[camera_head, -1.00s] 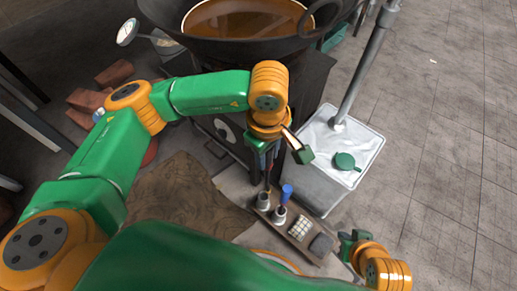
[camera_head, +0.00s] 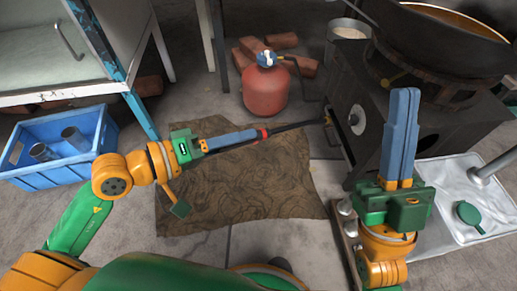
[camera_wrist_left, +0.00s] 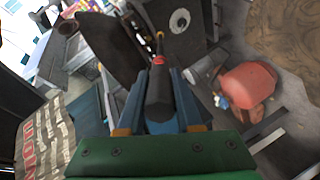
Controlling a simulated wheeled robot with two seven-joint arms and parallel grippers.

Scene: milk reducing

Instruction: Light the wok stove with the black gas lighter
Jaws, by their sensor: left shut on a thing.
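My left gripper (camera_head: 252,137) is shut on the black gas lighter (camera_head: 290,127), which has a red band and a long thin tip. The tip points right, toward the front of the dark wok stove (camera_head: 428,132), and ends close to its left front edge; I cannot tell if it touches. In the left wrist view the lighter (camera_wrist_left: 158,88) points away between the fingers, toward the dark stove (camera_wrist_left: 178,35) with its round pale plate. No flame shows. My right gripper (camera_head: 403,92) points up before the stove, its blue fingers together and seemingly empty.
A red gas cylinder (camera_head: 265,92) stands left of the stove among bricks (camera_head: 282,41). A wok (camera_head: 440,38) sits on the stove. A brown mat (camera_head: 250,190) covers the floor. A blue crate (camera_head: 90,127) is left, and a metal tray table (camera_head: 455,175) right.

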